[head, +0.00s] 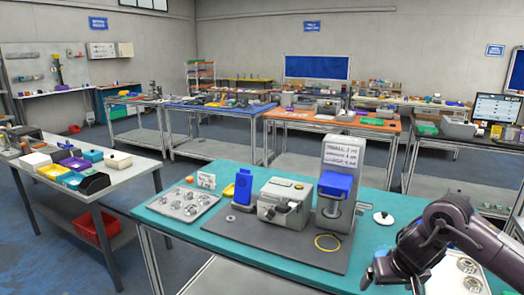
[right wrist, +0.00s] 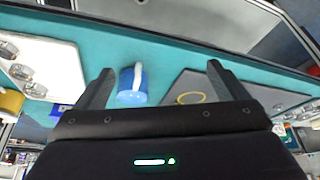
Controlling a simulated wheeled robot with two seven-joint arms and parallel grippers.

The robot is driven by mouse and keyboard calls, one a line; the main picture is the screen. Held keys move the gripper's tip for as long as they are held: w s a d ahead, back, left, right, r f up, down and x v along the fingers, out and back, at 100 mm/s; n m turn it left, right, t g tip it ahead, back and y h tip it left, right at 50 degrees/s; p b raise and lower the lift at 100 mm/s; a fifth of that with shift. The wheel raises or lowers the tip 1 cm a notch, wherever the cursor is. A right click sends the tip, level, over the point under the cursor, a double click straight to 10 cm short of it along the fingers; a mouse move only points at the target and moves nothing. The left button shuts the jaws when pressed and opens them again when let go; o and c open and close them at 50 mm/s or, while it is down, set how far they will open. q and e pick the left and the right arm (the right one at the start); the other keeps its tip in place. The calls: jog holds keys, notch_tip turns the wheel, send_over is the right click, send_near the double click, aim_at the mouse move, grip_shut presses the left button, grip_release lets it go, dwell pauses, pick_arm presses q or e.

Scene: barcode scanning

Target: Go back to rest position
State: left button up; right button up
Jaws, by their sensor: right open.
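My right arm comes in from the right in the head view, over the right part of the teal table (head: 190,222). My right gripper (head: 374,273) points toward the table's near edge. In the right wrist view its two fingers (right wrist: 159,68) are spread apart with nothing gripped. A blue cylindrical object with a white upright part (right wrist: 132,85) shows between the fingers, on the teal surface; whether they touch it cannot be told. My left gripper is not in view.
A grey mat (head: 240,242) carries a grey box machine (head: 285,203), a blue-topped press (head: 338,185), a blue stand and a yellow ring (head: 327,243). A tray of metal parts (head: 182,204) lies left, another tray (head: 458,272) right. A white disc (head: 383,218) lies beyond my gripper.

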jog(key=w+a+f+n+y, duration=0.1)
jog(key=a+f+y, duration=0.2)
jog(key=a+f, duration=0.5)
jog(key=w+a+f+n+y, duration=0.1)
jog(key=a+f+n+y, duration=0.15)
jog(key=f, duration=0.85)
jog(key=s+a+f+m, duration=0.1)
jog(key=s+f, duration=0.2)
jog(key=f, duration=0.6)
jog(key=s+f, duration=0.4)
jog(key=f, duration=0.5)
jog(key=s+d+f+g+h, duration=0.1)
jog(key=s+f+h, duration=0.1)
jog(key=s+f, duration=0.7)
jog(key=s+d+f+h, duration=0.1)
jog(key=s+d+f, duration=0.1)
jog(key=s+f, duration=0.65)
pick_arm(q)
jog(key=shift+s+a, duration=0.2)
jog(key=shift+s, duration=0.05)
pick_arm(e)
jog(key=s+d+f+g+h, duration=0.1)
jog(key=s+f+g+h, duration=0.1)
jog(key=s, duration=2.2)
jog(key=shift+s+d+f+g, duration=0.2)
jog(key=shift+f+g, duration=0.1)
jog(key=shift+f, duration=0.6)
